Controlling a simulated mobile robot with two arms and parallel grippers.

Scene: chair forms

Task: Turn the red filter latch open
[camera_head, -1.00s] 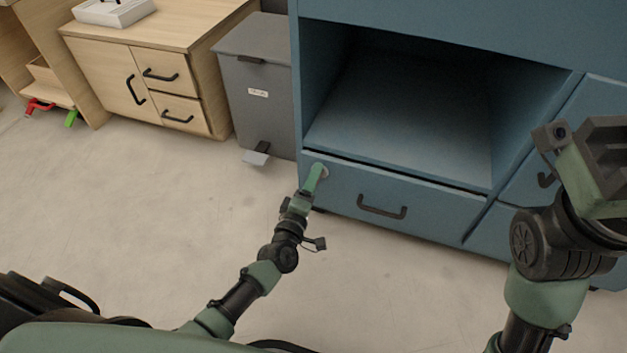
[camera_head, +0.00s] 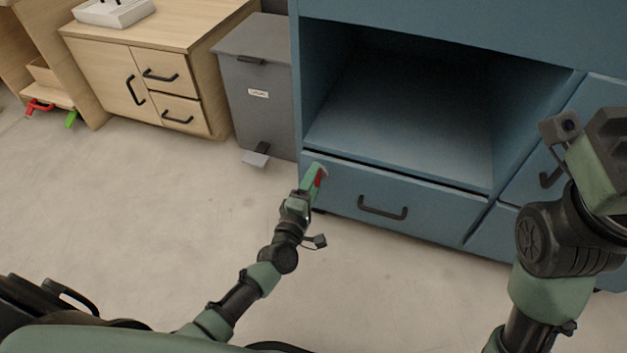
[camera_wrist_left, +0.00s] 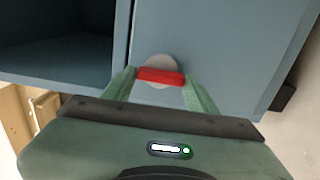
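The red filter latch is a short red bar (camera_wrist_left: 160,76) on a pale round disc (camera_wrist_left: 159,64) on the blue cabinet front. In the left wrist view the bar lies crosswise between the two green fingers of my left gripper (camera_wrist_left: 160,84), its ends at or very close to them. I cannot tell whether they press on it. In the head view my left gripper (camera_head: 317,174) is at the left end of the drawer front, with some red (camera_head: 319,178) showing between its fingers. My right gripper (camera_head: 608,155) is at the right edge, partly cut off, its fingers unclear.
The blue cabinet has an open, empty compartment (camera_head: 405,115) above a drawer with a dark handle (camera_head: 382,209). A grey pedal bin (camera_head: 257,95) stands close on the left, a wooden cabinet (camera_head: 150,75) beyond it. The floor in front is clear.

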